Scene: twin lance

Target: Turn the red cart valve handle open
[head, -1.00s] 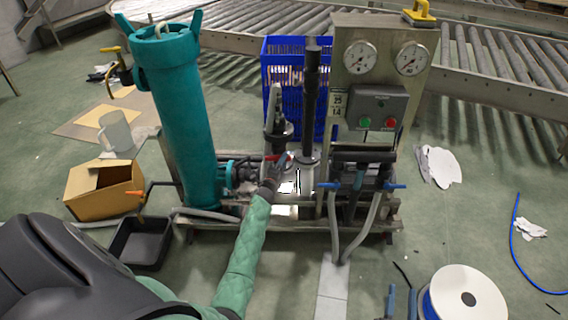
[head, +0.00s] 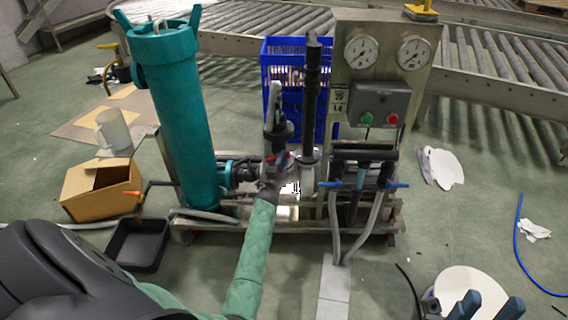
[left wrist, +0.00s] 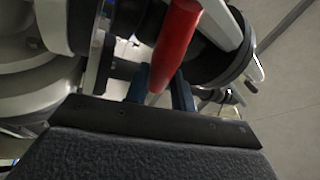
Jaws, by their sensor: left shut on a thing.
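The red valve handle (head: 281,156) sits low in the middle of the cart, among grey and dark pipe parts. In the left wrist view the red handle (left wrist: 176,42) stands between my two blue fingers. My left gripper (head: 272,176) reaches it from the front, and in the left wrist view my left gripper (left wrist: 160,90) is shut on the handle's near end. The valve body behind the handle is partly hidden. My right gripper (head: 491,302) shows only its blue fingertips at the bottom right, apart and empty, in front of a white spool.
A teal cylinder (head: 178,110) stands left of the valve, and a black upright pipe (head: 311,95) stands right of it. A gauge panel (head: 385,75) and hoses with blue levers are further right. A black tray (head: 138,244) and white spool (head: 452,287) lie on the floor.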

